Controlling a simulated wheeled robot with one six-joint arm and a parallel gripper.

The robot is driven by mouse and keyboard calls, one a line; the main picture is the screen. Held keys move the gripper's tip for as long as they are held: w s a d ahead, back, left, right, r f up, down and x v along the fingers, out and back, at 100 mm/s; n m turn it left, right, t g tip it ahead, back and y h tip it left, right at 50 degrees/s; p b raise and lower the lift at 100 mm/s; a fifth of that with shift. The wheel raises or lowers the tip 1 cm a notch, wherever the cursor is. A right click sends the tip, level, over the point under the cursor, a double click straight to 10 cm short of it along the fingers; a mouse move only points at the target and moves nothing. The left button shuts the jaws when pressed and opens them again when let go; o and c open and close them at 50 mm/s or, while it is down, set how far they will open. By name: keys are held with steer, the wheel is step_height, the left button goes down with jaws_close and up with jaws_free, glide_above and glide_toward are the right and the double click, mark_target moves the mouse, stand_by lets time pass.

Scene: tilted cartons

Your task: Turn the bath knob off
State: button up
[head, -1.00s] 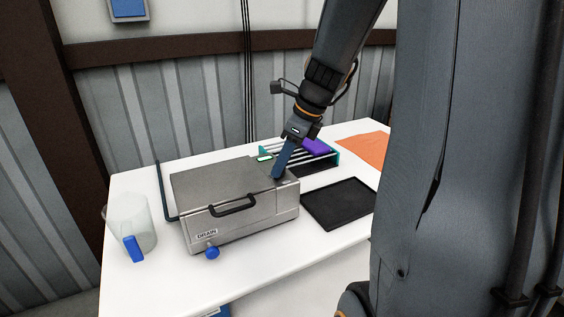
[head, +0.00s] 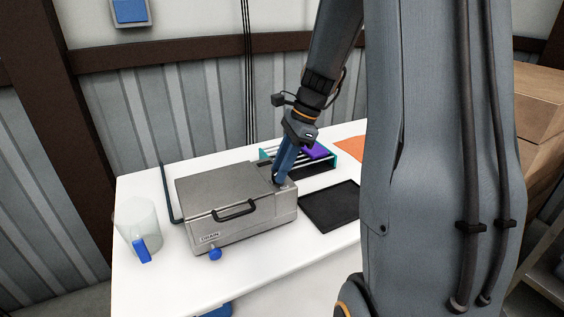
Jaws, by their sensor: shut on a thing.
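The bath (head: 225,196) is a grey metal box with a closed lid and a black front handle (head: 234,210). A blue drain tap (head: 215,254) sticks out low on its front, by a "DRAIN" label (head: 210,237). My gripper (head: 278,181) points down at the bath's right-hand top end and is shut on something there. The fingers hide what they hold, so I cannot see the knob itself or which way it is turned.
Behind are a teal-ended rack (head: 325,163) with a purple item (head: 317,150) and an orange sheet (head: 350,148). Cartons (head: 540,110) stand far right.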

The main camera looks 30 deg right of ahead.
steer(key=n+p, duration=0.1)
steer(key=n, duration=0.1)
steer(key=n+g+p, duration=0.1)
steer(key=n, duration=0.1)
steer(key=n+g+p, duration=0.1)
steer(key=shift+w+r+n, duration=0.15)
steer(key=shift+w+n, duration=0.1)
steer(key=shift+n, duration=0.15)
steer(key=n+g, duration=0.1)
steer(key=n, duration=0.2)
steer(key=n+g+h+p, duration=0.1)
steer(key=n, duration=0.1)
steer(key=shift+w+a+n, duration=0.1)
steer(key=shift+w+n, duration=0.05)
steer(key=shift+n, duration=0.25)
steer(key=shift+p, duration=0.3)
steer(key=o, duration=0.8)
steer(key=b+v, duration=0.2)
steer(key=v, duration=0.5)
steer(key=shift+w+r+b, duration=0.15)
steer(key=shift+r+b, duration=0.1)
steer(key=shift+b, duration=0.05)
